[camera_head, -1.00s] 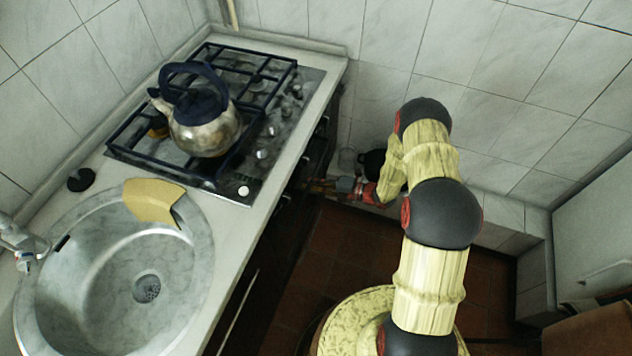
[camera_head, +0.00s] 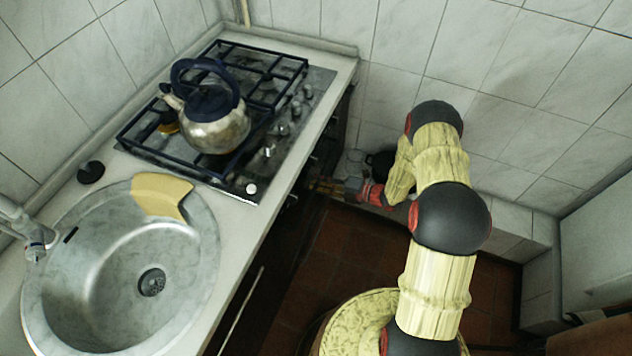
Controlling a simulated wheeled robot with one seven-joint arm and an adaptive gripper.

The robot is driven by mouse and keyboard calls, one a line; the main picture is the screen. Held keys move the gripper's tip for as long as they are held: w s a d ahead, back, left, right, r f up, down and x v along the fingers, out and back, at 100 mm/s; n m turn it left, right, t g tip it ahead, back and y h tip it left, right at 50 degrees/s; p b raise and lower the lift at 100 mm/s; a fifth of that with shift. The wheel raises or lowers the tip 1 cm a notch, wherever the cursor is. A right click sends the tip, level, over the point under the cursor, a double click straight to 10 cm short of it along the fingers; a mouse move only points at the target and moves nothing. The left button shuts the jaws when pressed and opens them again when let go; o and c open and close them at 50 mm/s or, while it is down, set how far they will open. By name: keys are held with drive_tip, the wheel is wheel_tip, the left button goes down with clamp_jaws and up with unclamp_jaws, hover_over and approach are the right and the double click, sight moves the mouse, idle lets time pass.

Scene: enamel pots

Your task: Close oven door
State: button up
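The oven front (camera_head: 318,155) is a dark strip below the hob, under the counter's right edge. It is seen steeply from above, and I cannot make out a separate open door. My gripper (camera_head: 322,186) is low beside this dark front, at the end of my arm. Its fingers are small and dim, and I cannot tell whether they are open or shut or touch the oven.
A metal kettle (camera_head: 215,130) stands on the gas hob (camera_head: 262,95). A round sink (camera_head: 100,290) with a yellow cloth (camera_head: 160,195) is nearer. A dark pot (camera_head: 380,163) sits by the tiled wall. The brown floor (camera_head: 335,245) is partly clear.

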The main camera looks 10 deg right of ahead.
drive_tip(key=v, duration=1.1)
drive_tip(key=shift+d, duration=0.2)
drive_tip(key=shift+s, duration=0.15)
